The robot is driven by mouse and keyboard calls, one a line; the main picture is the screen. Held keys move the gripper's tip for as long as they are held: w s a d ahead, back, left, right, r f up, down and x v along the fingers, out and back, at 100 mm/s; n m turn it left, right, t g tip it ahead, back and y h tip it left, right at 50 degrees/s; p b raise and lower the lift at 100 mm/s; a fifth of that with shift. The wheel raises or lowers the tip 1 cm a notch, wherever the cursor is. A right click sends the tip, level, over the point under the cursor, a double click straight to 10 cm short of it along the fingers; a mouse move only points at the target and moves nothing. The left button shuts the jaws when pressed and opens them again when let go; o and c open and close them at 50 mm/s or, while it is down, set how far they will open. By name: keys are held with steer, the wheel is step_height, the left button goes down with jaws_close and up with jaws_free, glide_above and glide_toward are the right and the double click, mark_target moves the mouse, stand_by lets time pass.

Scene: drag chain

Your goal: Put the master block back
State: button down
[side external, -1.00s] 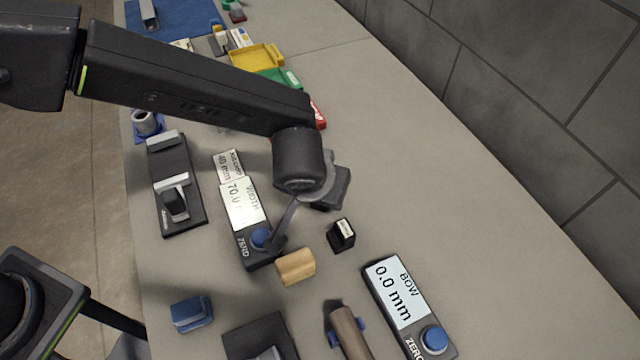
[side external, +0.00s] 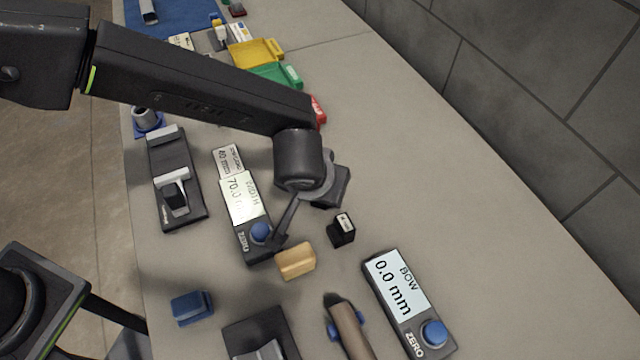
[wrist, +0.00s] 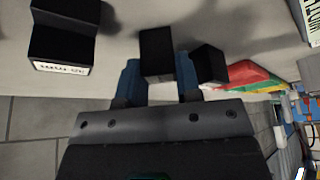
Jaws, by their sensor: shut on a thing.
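My gripper (wrist: 158,72), with blue fingers, is shut on a small dark block (wrist: 157,48) in the wrist view. No label shows on the block, so I cannot tell for certain that it is the master block. In the side external view my gripper's dark body (side external: 332,188) hangs over the bench, right of the width gauge (side external: 244,205), and its fingertips are hidden. A light plate (side external: 227,159) partly reading "40 mm" lies at the gauge's far end. The gauge display reads about 70.0.
A black block with a white label (side external: 341,230) stands near my gripper. A tan block (side external: 296,261), a bow gauge (side external: 398,290) reading 0.0 mm and a blue block (side external: 192,307) are nearer. Red, green and yellow bins (side external: 256,53) lie beyond. The bench is clear toward the wall.

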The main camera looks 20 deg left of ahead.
steer(key=c, duration=0.7)
jaws_free()
steer(key=shift+c, duration=0.2)
steer(key=v, duration=1.3)
steer(key=shift+s+r, duration=0.2)
steer(key=shift+r, duration=0.15)
steer(key=a+r, duration=0.4)
steer(key=a, duration=0.5)
steer(key=a+r, duration=0.3)
steer(key=a, duration=0.5)
steer(key=s+a, duration=1)
steer(key=a, duration=0.5)
steer(key=shift+s+a+t, duration=0.15)
steer(key=shift+s+t, duration=0.2)
steer(key=shift+t, duration=0.05)
